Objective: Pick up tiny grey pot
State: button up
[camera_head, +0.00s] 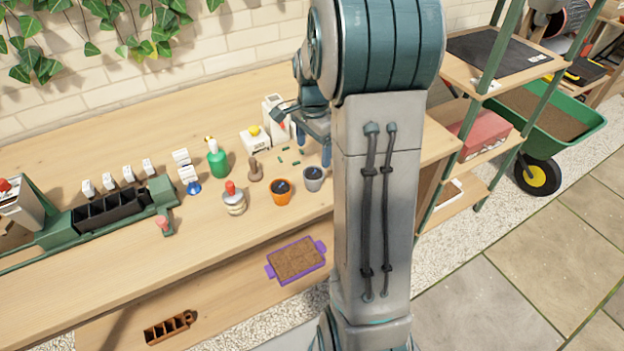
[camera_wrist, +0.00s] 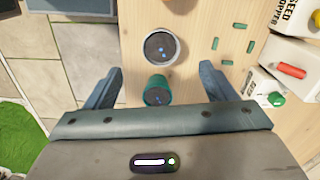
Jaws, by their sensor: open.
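The tiny grey pot (camera_head: 314,179) stands upright on the wooden bench, just right of an orange pot (camera_head: 281,192). In the wrist view the grey pot (camera_wrist: 162,47) shows from above with dark contents, just beyond my fingertips. My gripper (camera_wrist: 161,68) is open and empty, with its fingers spread wide above the bench. A small teal-green pot (camera_wrist: 157,90) shows between the fingers, nearer the palm; my arm seems to hide it in the head view. In the head view my gripper (camera_head: 313,147) is above and behind the grey pot.
Small green pieces (camera_wrist: 228,45) lie right of the grey pot in the wrist view. White boxes, one marked seed hopper (camera_wrist: 288,35), stand farther right. A red-topped bottle (camera_head: 234,199) and a brown stamp-like object (camera_head: 255,170) stand left of the pots. A purple tray (camera_head: 297,262) lies in front.

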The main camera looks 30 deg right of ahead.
aim_at(314, 173)
notch_tip(314, 173, down, 11)
jog(key=shift+w+d+f+p, duration=0.1)
jog(key=shift+p, duration=0.2)
jog(key=c, duration=1.1)
